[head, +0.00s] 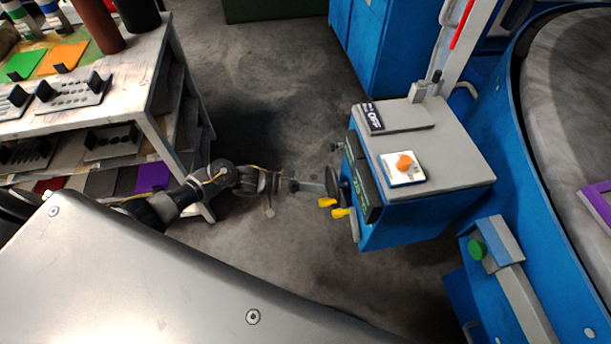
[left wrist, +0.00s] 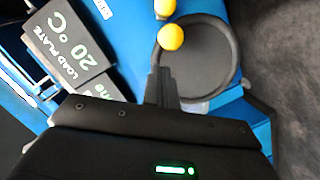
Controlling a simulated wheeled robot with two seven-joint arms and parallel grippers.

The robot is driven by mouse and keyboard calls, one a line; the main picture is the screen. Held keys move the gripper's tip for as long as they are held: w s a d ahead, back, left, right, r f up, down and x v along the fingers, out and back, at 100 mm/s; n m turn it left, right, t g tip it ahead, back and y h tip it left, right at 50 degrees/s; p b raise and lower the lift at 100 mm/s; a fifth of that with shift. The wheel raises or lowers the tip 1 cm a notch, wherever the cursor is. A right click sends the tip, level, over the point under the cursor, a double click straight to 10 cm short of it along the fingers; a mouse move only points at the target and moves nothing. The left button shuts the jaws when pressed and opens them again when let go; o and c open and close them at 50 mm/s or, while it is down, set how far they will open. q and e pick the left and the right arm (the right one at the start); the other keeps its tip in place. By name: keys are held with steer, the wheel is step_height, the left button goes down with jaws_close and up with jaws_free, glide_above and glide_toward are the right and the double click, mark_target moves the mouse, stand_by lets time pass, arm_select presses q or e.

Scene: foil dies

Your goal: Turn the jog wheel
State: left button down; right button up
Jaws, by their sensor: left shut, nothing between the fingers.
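In the head view the wheel is seen nearly edge-on and partly hidden; two yellow knobs (head: 341,212) stick out from the left side of the blue control box (head: 420,213). My left gripper (head: 318,187) is shut and empty, close to that side. Its fingertips (left wrist: 160,72) appear just below the nearer knob; I cannot tell if they touch.
Dark display panels (left wrist: 68,45), one reading "LOAD PLATE 20", are beside the wheel. An orange button (head: 404,162) tops the control box. A workbench (head: 120,60) with plates stands left. A large metal surface (head: 160,280) fills the lower left. Grey floor (head: 270,60) is clear between.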

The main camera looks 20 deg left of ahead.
arm_select(q)
steer(key=shift+s+d+f, duration=0.3)
steer(key=shift+s+f, duration=0.15)
steer(key=shift+s+d+f, duration=0.3)
steer(key=shift+s+f, duration=0.2)
steer(key=s+a+r+p, duration=0.1)
steer(key=a+r, duration=0.4)
steer(key=a, duration=0.5)
steer(key=shift+s+a, duration=0.15)
steer(key=shift+s, duration=0.3)
